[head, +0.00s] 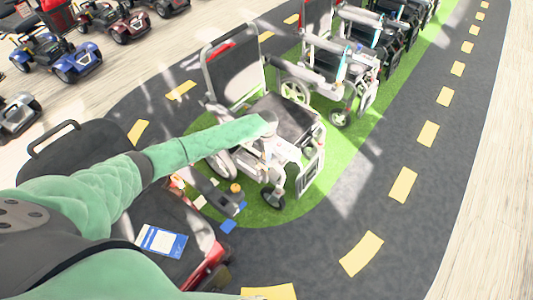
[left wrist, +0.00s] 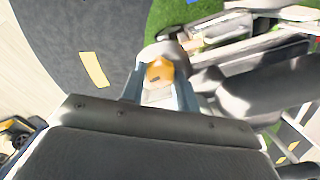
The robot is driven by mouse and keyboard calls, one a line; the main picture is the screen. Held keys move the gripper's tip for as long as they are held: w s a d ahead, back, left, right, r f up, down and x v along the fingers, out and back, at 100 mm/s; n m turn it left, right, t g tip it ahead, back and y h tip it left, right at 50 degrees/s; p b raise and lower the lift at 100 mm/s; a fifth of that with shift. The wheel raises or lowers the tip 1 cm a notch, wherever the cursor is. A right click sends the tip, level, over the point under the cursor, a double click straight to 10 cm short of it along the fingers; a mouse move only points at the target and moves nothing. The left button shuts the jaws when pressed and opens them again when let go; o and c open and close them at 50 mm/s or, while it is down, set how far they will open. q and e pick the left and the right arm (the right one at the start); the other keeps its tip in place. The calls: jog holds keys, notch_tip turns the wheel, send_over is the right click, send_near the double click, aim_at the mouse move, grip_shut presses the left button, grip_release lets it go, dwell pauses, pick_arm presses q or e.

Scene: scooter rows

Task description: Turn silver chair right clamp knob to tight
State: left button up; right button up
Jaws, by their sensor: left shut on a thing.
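The silver chair (head: 215,85) stands at the near end of the row on green turf, with a dark back and seat and a silver frame. My left arm reaches over it from the left, and my left gripper (head: 269,126) is at the seat's near side. In the left wrist view, my left gripper (left wrist: 160,88) has a finger on each side of an orange knob (left wrist: 159,71) and is shut on it. The knob's pointing direction cannot be told. Another orange knob (head: 235,188) shows low in front of the chair. My right gripper is not in view.
More wheelchairs (head: 335,60) stand in a row behind. A red scooter (head: 205,255) with a dark seat and a blue-white card (head: 162,241) is close below my arm. Other scooters (head: 55,55) stand at upper left. The dark lane with yellow dashes (head: 403,185) is clear.

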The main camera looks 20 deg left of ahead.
pick_arm(q)
jog(key=shift+m, duration=0.5)
jog(key=o, duration=0.7)
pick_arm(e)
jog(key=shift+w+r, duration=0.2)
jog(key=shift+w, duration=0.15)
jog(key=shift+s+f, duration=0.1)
pick_arm(q)
jog(key=shift+r, duration=0.2)
notch_tip(320, 180, up, 6)
jog(key=b, duration=0.2)
jog(key=shift+r+b, duration=0.15)
jog(key=shift+b, duration=0.15)
jog(key=shift+r, duration=0.55)
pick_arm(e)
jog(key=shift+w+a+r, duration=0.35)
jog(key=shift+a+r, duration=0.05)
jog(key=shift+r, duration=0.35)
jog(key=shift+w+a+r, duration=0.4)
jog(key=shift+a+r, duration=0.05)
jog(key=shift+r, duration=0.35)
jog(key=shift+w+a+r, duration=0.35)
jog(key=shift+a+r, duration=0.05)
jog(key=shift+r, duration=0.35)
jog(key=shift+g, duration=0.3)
